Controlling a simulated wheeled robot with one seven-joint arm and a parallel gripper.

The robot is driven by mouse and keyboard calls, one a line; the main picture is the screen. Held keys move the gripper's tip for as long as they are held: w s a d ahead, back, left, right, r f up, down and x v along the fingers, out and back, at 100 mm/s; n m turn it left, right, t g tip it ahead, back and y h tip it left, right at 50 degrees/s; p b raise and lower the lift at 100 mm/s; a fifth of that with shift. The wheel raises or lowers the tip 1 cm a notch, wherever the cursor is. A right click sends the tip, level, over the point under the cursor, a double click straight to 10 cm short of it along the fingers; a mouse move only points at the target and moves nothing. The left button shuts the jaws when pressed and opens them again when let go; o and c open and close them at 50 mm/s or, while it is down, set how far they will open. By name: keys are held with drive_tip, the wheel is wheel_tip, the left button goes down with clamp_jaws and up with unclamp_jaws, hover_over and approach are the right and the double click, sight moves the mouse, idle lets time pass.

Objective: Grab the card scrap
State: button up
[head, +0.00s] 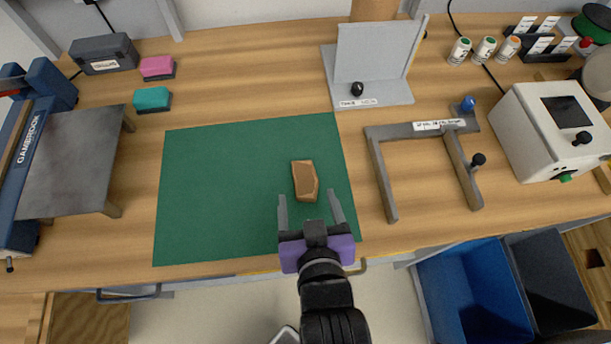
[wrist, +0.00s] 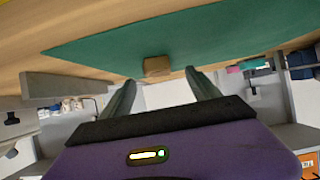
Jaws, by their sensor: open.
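The card scrap (head: 305,181) is a small brown piece with cut corners. It lies on the green mat (head: 220,190), right of the mat's middle. It also shows in the wrist view (wrist: 157,67), beyond and between my fingertips. My gripper (head: 310,197) is purple with two grey fingers, spread apart and empty. In the head view the fingertips are near the scrap's lower end, one to each side of it. In the wrist view the fingers (wrist: 160,75) stand apart with the scrap between them in the picture. I cannot tell the exact height of the fingers above the mat.
A grey metal frame (head: 388,180) stands right of the mat, and a grey upright fixture (head: 368,62) behind it. A blue-framed machine (head: 45,160) is at the left and a white box with a screen (head: 545,130) at the right.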

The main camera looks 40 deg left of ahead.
sight(306, 178)
drive_tip(key=shift+w+r+p+x, duration=0.1)
drive_tip(key=shift+p+x, duration=0.05)
drive_tip(key=shift+x, duration=0.75)
drive_tip(key=shift+w+r+p+x, duration=0.1)
drive_tip(key=shift+w+x, duration=0.05)
drive_tip(key=shift+x, duration=0.75)
drive_tip(key=shift+w+r+p+x, duration=0.1)
drive_tip(key=shift+p+x, duration=0.05)
drive_tip(key=shift+x, duration=0.75)
drive_tip(key=c, duration=1.4)
drive_tip(key=shift+r, duration=0.15)
